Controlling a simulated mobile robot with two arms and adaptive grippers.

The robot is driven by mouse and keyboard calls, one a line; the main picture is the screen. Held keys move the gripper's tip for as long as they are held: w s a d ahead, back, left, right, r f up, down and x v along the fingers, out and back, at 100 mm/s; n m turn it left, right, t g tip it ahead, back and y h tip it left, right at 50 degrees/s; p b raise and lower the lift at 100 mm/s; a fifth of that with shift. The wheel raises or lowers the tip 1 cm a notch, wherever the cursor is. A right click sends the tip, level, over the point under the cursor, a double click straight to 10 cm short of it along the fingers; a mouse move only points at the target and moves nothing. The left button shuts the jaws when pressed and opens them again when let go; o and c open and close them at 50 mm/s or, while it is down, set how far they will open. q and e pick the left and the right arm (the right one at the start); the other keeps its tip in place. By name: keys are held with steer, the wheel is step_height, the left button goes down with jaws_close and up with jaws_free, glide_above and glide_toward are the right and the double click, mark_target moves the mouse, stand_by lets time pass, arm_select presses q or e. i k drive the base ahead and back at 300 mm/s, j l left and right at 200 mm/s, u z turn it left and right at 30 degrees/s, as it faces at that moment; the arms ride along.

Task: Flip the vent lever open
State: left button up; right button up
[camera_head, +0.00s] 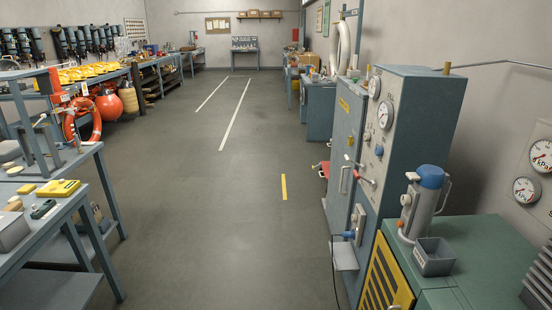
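A tall grey-blue cabinet (425,120) with gauges stands at the right. A small lever with a red tip (368,181) sticks out from its front panel, below the gauges. I cannot tell for sure that it is the vent lever, or whether it stands open or shut. A second red-handled part (322,169) shows low beside the cabinet's door, partly hidden. Neither of my grippers is in view.
A green bench (485,250) at the right bears a blue-topped cylinder (424,200) and a grey bin (433,257). A workbench (75,205) with a yellow device (58,188) stands at the left. The grey floor (210,230) between them is clear.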

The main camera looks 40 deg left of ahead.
mark_target(357, 177)
steer(key=i+j+u, duration=0.25)
steer(key=i+j, duration=1)
steer(key=i, duration=0.15)
steer(key=i+j+z, duration=0.1)
steer(key=i, duration=0.2)
steer(key=i+j+z, duration=0.1)
steer(key=i+j, duration=0.15)
steer(key=i, duration=0.05)
